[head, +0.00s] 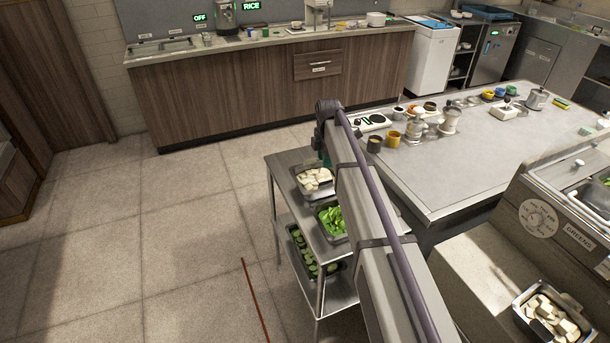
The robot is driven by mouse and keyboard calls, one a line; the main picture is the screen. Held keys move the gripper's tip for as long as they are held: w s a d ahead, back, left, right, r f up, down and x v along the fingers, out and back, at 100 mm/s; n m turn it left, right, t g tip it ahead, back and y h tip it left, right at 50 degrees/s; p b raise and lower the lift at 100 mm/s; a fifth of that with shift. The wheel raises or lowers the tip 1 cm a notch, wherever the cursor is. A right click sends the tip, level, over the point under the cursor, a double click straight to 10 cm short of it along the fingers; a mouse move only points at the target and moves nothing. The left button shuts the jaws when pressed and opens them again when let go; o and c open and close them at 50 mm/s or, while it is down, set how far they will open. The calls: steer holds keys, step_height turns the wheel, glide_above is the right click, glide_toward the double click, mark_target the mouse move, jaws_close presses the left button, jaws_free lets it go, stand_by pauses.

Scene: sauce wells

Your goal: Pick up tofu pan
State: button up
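A small metal pan of white tofu-like cubes (318,194) sits on the top shelf of a steel cart, at its far end, in the head view. A second metal pan of larger white cubes (521,315) is at the lower right, below the counter labelled GREENS. My arm crosses the view from the bottom and covers the right side of the cart. My gripper (323,155) seems to be at the arm's far end, just above the far side of the pan on the cart. Its fingers are mostly hidden, so I cannot see whether it is open or touches the pan.
The cart (283,183) also holds a pan of green vegetables (334,240) and, on its lower shelf, sliced cucumber (305,250). A steel table (460,180) with cups and jars stands to the right. Floor to the left is clear.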

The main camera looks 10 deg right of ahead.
steer(key=s, duration=0.2)
steer(key=b, duration=0.6)
glide_above(325, 186)
steer(key=shift+n, duration=0.4)
steer(key=f, duration=0.5)
steer(key=shift+w+d+f, duration=0.15)
steer(key=shift+w+f, duration=0.05)
steer(key=shift+f, duration=0.1)
steer(key=shift+r, duration=0.1)
step_height(325, 186, down, 5)
steer(key=b, duration=0.5)
jaws_close()
